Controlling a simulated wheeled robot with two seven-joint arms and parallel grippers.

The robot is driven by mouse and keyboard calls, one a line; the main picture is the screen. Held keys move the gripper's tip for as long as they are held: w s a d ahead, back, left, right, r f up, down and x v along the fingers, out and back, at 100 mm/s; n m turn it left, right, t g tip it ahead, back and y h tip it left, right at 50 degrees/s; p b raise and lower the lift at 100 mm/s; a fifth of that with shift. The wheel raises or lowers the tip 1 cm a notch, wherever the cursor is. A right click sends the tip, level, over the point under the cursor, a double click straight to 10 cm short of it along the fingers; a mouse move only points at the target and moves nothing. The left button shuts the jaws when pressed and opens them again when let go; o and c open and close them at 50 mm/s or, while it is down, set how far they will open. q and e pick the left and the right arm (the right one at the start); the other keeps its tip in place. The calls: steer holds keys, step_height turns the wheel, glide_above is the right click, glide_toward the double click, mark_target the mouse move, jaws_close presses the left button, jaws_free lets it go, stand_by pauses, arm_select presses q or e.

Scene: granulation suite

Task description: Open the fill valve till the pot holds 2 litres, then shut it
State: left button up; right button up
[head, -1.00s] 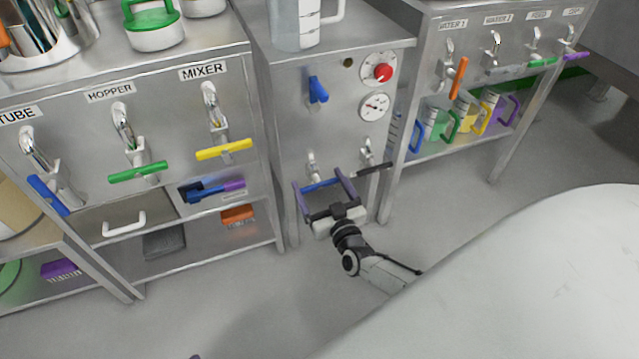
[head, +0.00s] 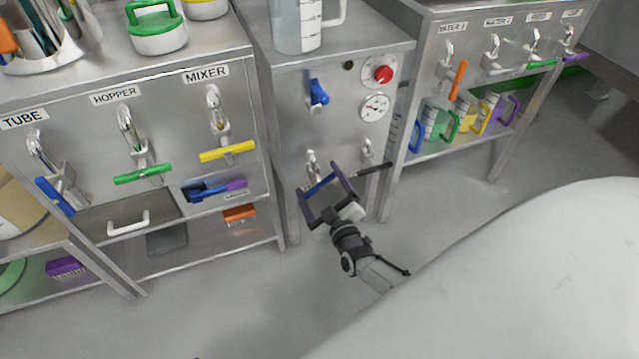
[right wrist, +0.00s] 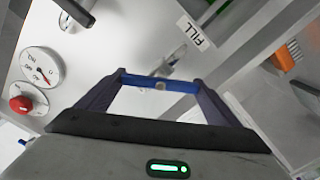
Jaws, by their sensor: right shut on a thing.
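My right gripper (head: 318,180) is shut on the blue handle (head: 321,186) of a tap low on the middle steel cabinet. In the right wrist view the blue handle (right wrist: 160,84) lies between the two fingertips, one at each end. A FILL label (right wrist: 196,32) is beside this tap. In the head view the handle is tilted, its right end higher. A clear jug (head: 297,28) with measuring marks stands on top of the cabinet, cut off by the top edge. I cannot make out its level. My left gripper is not in view.
A tap with a black handle (head: 374,168) is close right of my gripper. Above are a blue lever (head: 318,92), a red knob (head: 383,74) and a dial (head: 375,107). Labelled taps stand on both sides. The floor in front is clear.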

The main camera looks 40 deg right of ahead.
stand_by(0.4)
steer(key=o, duration=0.9)
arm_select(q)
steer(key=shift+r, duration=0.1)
arm_select(e)
steer(key=shift+s, duration=0.1)
steer(key=shift+s+a, duration=0.1)
steer(key=shift+s, duration=0.2)
arm_select(q)
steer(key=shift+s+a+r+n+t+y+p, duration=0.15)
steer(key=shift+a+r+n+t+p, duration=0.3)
steer(key=shift+p, duration=0.45)
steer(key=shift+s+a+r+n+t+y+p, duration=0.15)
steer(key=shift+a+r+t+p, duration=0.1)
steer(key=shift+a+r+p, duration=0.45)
arm_select(e)
steer(key=shift+v, duration=4.8)
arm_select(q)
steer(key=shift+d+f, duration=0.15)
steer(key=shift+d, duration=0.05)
